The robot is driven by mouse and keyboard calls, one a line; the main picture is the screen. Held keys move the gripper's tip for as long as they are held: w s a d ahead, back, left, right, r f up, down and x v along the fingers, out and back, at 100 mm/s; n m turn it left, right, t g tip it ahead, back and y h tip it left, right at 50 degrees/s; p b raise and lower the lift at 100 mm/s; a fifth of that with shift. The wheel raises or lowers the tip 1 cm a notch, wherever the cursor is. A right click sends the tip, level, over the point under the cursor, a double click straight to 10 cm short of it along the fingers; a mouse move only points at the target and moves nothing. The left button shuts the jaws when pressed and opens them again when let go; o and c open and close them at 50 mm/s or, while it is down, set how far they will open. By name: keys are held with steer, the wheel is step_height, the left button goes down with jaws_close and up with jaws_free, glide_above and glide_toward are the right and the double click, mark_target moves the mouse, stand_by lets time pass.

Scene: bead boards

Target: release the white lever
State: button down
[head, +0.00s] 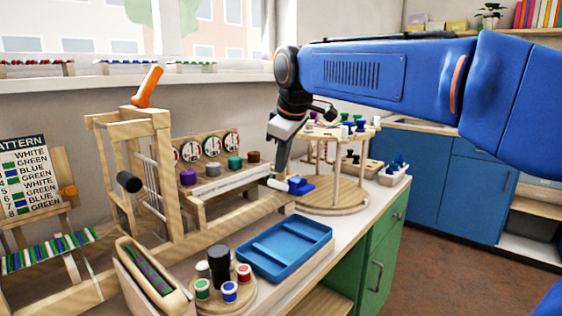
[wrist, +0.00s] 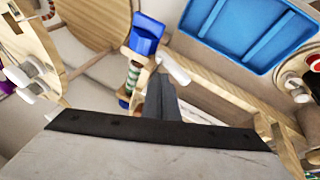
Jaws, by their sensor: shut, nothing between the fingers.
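The white lever (head: 276,184) is a short white bar at the right end of the long wooden beam, beside a blue block (head: 300,186). In the wrist view the white lever (wrist: 173,66) lies just beyond my fingertips, with the blue block (wrist: 147,34) to its left. My gripper (head: 279,170) points down just above the lever; in the wrist view my gripper (wrist: 160,80) is shut and empty. I cannot tell whether the fingertips touch the lever. A green striped roll (wrist: 132,77) sits left of the fingers.
A blue tray (head: 287,256) lies in front of the beam. A round stand with spools (head: 229,291) is at its left. A wooden tiered stand (head: 330,202) rises close behind and right of my gripper. A wooden frame with an orange handle (head: 148,86) stands left.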

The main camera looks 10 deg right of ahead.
steer(key=shift+w+d+f, duration=0.25)
steer(key=shift+w+d, duration=0.05)
steer(key=shift+d, duration=0.15)
steer(key=shift+r, duration=0.15)
